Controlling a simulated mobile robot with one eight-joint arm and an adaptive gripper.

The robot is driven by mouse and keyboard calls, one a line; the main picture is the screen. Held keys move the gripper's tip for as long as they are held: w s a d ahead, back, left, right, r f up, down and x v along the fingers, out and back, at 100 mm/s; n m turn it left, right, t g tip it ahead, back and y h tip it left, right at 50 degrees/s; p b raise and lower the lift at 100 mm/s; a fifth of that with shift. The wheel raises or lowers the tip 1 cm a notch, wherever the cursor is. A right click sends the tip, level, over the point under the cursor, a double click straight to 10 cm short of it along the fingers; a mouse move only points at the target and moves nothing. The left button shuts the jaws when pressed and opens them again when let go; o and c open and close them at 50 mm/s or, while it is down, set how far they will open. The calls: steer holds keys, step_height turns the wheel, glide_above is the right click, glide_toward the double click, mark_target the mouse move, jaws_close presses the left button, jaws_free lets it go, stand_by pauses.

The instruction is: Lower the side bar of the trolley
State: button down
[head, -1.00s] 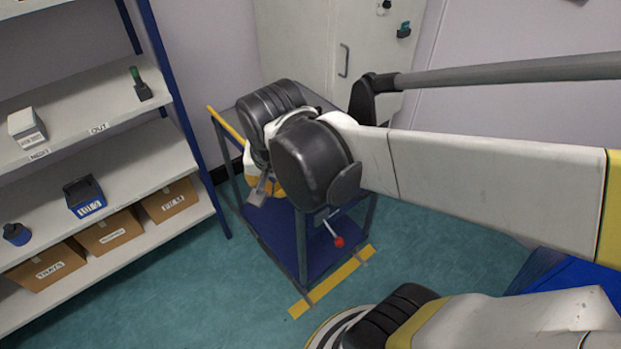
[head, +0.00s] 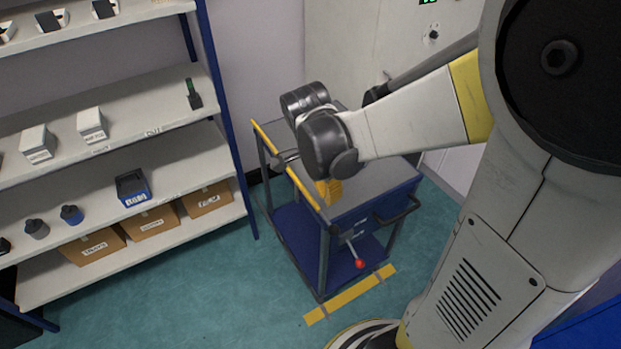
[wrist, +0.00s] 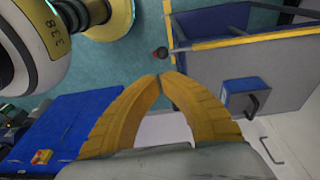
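The trolley (head: 388,200) has a grey top, blue panels and a blue lower shelf. Its yellow side bar (head: 268,141) runs along the left edge at about top height. A lever with a red knob (head: 359,264) hangs at the near end, below the top. My gripper (head: 328,192) points down near the bar's near part; the head view does not show whether they touch. In the wrist view my gripper's yellow fingers (wrist: 159,78) meet at the tips, with nothing visible between them. A yellow bar (wrist: 250,39) and a dark red knob (wrist: 160,53) lie beyond them.
A shelf rack (head: 190,154) with boxes and small containers stands at the left. A pale cabinet (head: 345,50) stands behind the trolley. Yellow tape (head: 350,295) marks the floor in front of it. Clear floor (head: 220,290) lies between rack and trolley.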

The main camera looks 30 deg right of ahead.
mark_target(337, 228)
steer(key=d+f+b, duration=0.1)
steer(key=f, duration=0.3)
steer(key=f+b, duration=0.2)
steer(key=f, duration=0.3)
steer(key=d+f+b, duration=0.1)
steer(key=f+b, duration=0.1)
steer(key=f, duration=0.2)
steer(key=shift+s+d+f, duration=0.2)
steer(key=shift+d+f, duration=0.05)
steer(key=shift+d, duration=0.1)
steer(key=shift+b, duration=0.3)
step_height(337, 228, down, 9)
steer(key=b, duration=0.7)
steer(key=shift+r, duration=0.3)
